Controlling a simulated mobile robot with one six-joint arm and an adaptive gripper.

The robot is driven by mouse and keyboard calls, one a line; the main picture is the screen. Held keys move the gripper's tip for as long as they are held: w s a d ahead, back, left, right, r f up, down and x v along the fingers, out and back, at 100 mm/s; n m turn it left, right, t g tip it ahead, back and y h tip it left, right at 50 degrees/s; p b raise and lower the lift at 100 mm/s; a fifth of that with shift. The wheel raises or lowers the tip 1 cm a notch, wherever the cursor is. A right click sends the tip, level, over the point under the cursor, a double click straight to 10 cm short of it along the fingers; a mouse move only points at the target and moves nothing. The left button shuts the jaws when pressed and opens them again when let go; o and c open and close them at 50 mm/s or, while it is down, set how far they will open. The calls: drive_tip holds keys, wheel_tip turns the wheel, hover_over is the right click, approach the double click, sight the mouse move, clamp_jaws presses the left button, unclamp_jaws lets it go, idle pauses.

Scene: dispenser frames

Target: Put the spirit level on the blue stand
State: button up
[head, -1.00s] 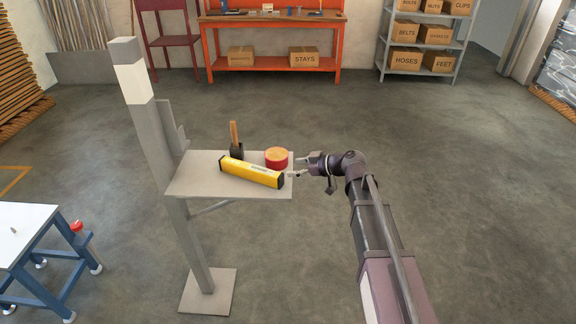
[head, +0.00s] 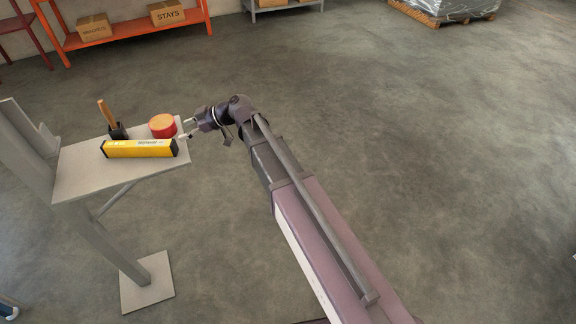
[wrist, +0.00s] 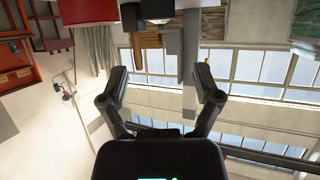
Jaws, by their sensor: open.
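The yellow spirit level (head: 140,149) with black ends lies on the grey shelf (head: 95,179) of a post, along its near side. My gripper (head: 188,129) is open and empty just off the shelf's right edge, close to the level's right end and the red tin. The wrist view shows both fingers (wrist: 160,82) spread apart with nothing between them.
A red tin (head: 162,127) with an orange-tan top stands behind the level's right end. The grey post (head: 25,150) rises at the shelf's left.

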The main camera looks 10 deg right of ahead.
drive_tip(key=s+d+f+m+h, duration=0.3)
drive_tip(key=s+d+m+h, duration=0.1)
drive_tip(key=d, duration=0.7)
drive_tip(key=s+d+f+m+g+h, duration=0.1)
drive_tip(key=s+d+f+m+h, duration=0.3)
drive_tip(key=d, duration=0.8)
drive_tip(key=s+d+f+m+h, duration=0.4)
drive_tip(key=s+d+m, duration=0.4)
drive_tip(key=d, duration=0.3)
drive_tip(key=shift+s+d+f+g+h, duration=0.15)
drive_tip(key=shift+s+d+g+h, duration=0.2)
drive_tip(key=shift+h, duration=0.25)
drive_tip(key=shift+o, duration=0.5)
drive_tip(key=shift+w+a, duration=0.1)
drive_tip(key=shift+w, duration=0.05)
drive_tip(key=c, duration=0.4)
drive_tip(key=shift+c, duration=0.2)
